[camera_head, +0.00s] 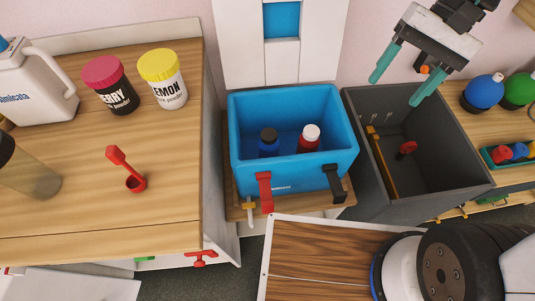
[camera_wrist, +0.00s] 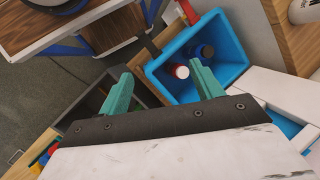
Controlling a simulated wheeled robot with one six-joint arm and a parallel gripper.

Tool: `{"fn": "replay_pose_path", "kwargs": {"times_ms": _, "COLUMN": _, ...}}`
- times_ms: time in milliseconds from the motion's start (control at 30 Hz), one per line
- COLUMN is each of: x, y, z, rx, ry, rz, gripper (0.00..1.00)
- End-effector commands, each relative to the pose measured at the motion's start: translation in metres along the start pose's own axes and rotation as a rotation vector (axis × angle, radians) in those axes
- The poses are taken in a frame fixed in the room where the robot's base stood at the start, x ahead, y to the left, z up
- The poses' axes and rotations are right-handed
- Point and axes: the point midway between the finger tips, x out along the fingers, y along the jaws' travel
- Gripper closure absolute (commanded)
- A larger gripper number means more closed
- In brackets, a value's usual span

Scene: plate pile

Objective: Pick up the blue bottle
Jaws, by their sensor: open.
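A blue bottle (camera_head: 268,148) with a black cap stands upright in the blue bin (camera_head: 293,100), left of a red bottle (camera_head: 307,146) with a white cap. The lower parts of both bottles are hidden by the bin's front wall. In the wrist view the blue bottle (camera_wrist: 205,52) lies beyond the red bottle (camera_wrist: 178,73), inside the blue bin (camera_wrist: 237,48). My gripper (camera_head: 397,90) is open and empty, above the dark grey bin and right of the blue bin. Its teal fingers (camera_wrist: 160,75) also show in the wrist view.
The dark grey bin (camera_head: 462,178) stands right of the blue bin and holds a small red item (camera_head: 408,147). A wooden counter (camera_head: 90,200) at left bears a red scoop (camera_head: 118,160) and tubs. Blue (camera_head: 482,95) and green round objects stand on the right counter.

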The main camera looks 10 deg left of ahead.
Motion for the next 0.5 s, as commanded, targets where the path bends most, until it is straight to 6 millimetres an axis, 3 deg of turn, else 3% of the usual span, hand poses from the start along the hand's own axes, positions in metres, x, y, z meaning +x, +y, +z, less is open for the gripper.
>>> {"fn": "replay_pose_path", "kwargs": {"times_ms": 267, "x": 0.066, "y": -0.056, "z": -0.072, "rx": 0.198, "ry": -0.284, "rz": -0.128, "gripper": 0.34}}
{"fn": "replay_pose_path", "kwargs": {"times_ms": 500, "x": 0.148, "y": -0.091, "z": -0.126, "rx": 0.403, "ry": -0.505, "rz": -0.209, "gripper": 0.34}}
